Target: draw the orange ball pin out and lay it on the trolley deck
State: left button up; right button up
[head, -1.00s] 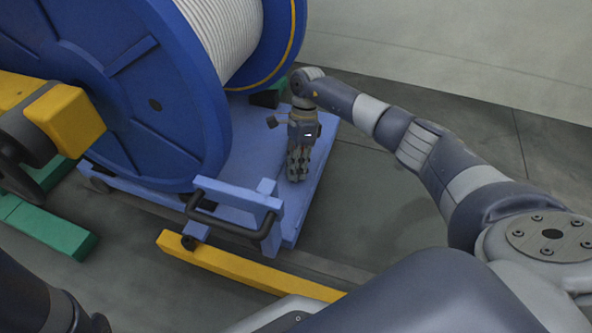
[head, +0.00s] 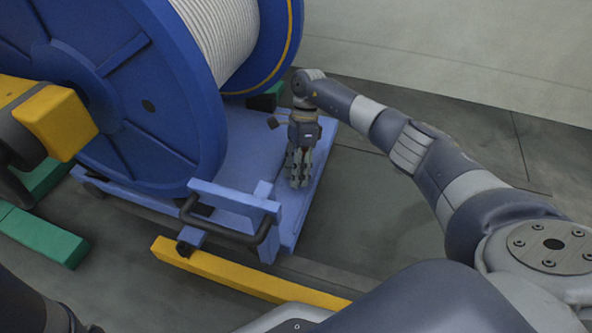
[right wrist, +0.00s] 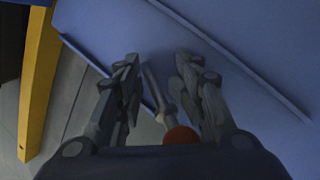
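The ball pin (right wrist: 181,136) shows in the right wrist view as a red-orange ball with a thin grey shaft. It lies between the fingers of my right gripper (right wrist: 154,62), and its shaft points away over the blue trolley deck (head: 240,150). My right gripper also shows in the head view (head: 299,183), pointing down low over the deck's right part. Its fingers are apart, with gaps on both sides of the shaft. The pin seems to lie on the deck (right wrist: 235,60), though contact is hard to tell. The pin is hidden in the head view. My left gripper is out of view.
A large blue reel (head: 150,105) with pale cable stands on the trolley's left. A raised blue end frame with a dark handle (head: 225,233) is at the near end. A yellow floor bar (head: 240,275) runs in front. Floor to the right is clear.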

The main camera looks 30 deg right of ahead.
jog(key=shift+w+r, duration=0.1)
jog(key=shift+r, duration=0.15)
jog(key=v, duration=1.1)
jog(key=shift+d+r, duration=0.1)
jog(key=shift+r, duration=0.1)
dwell(0.5)
